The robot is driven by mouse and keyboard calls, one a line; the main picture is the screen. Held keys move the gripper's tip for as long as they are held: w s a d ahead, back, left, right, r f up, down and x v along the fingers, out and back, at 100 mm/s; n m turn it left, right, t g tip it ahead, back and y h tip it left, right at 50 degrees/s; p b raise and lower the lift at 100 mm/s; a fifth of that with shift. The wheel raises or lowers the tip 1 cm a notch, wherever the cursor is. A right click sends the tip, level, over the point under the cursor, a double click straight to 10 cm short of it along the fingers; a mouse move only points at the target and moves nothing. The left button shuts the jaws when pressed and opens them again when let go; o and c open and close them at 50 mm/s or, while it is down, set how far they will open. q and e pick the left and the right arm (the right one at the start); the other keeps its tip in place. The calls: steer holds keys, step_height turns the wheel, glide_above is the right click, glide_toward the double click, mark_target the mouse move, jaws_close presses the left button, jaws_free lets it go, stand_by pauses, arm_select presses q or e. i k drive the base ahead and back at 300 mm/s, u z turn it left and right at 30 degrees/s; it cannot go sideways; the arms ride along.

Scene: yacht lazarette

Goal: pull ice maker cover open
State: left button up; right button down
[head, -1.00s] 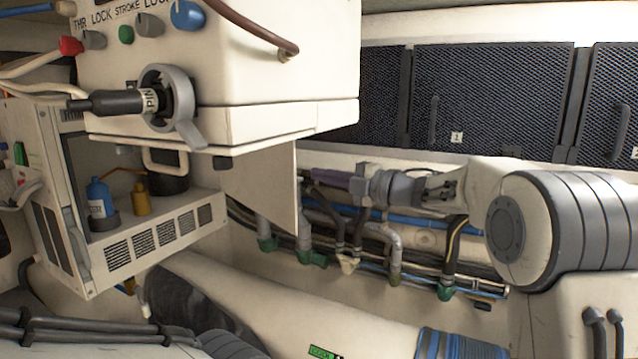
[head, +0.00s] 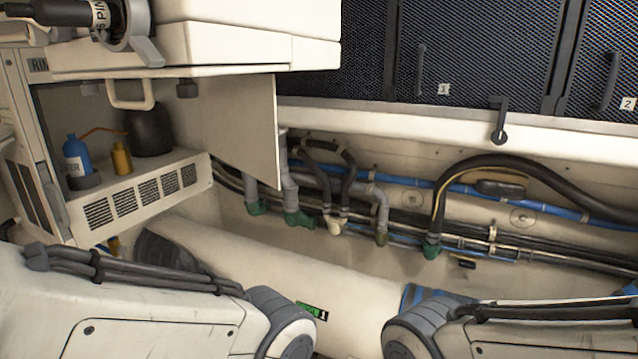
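No part in view is clearly labelled as the ice maker or its cover. At left is an open-fronted pale cabinet (head: 150,205) with vent slots along its lower front. A flat pale panel (head: 250,130) stands at its right side; I cannot tell whether it is a cover. A pale loop handle (head: 131,95) hangs under the white box (head: 240,40) above the cabinet. Neither gripper shows in the head view. Only my arm links show, at the bottom left and bottom right, so what the grippers hold is hidden.
The cabinet holds a blue bottle (head: 77,155), a yellow bottle (head: 121,157) and a dark round container (head: 150,130). Pipes and hoses (head: 380,215) run along the back wall. Dark mesh doors (head: 470,60) with handles are above. A black latch (head: 499,120) hangs from the ledge.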

mark_target(238, 112)
steer(key=z, duration=1.15)
steer(key=k, duration=0.8)
steer(key=u, duration=1.2)
steer(key=i, duration=0.55)
